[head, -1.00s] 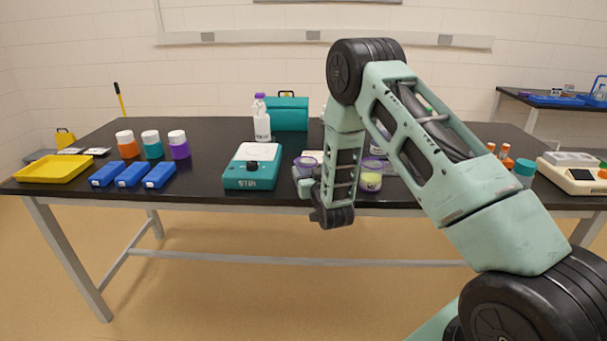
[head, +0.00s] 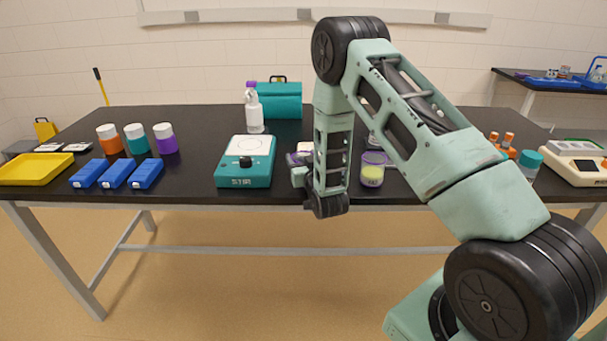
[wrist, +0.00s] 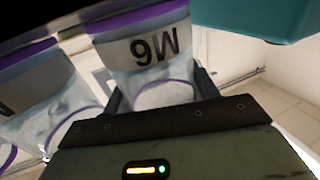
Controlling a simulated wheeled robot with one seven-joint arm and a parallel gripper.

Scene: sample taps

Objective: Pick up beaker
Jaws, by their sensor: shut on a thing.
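A clear beaker with a purple rim and a label (wrist: 150,52) is between the fingers of my gripper (wrist: 162,95) in the wrist view. The gripper is shut on it. In the head view my wrist hangs at the table's front edge, and my arm hides most of the gripper and the held beaker. A second clear purple-rimmed beaker (wrist: 48,108) is beside the held one, to its left in the wrist view. In the head view a purple-rimmed beaker with yellow contents (head: 372,172) stands just right of my wrist.
A teal stir plate (head: 245,176) stands left of my wrist. Farther left are blue boxes (head: 117,174), several jars (head: 136,138) and a yellow tray (head: 30,170). A cream instrument (head: 578,170) is right.

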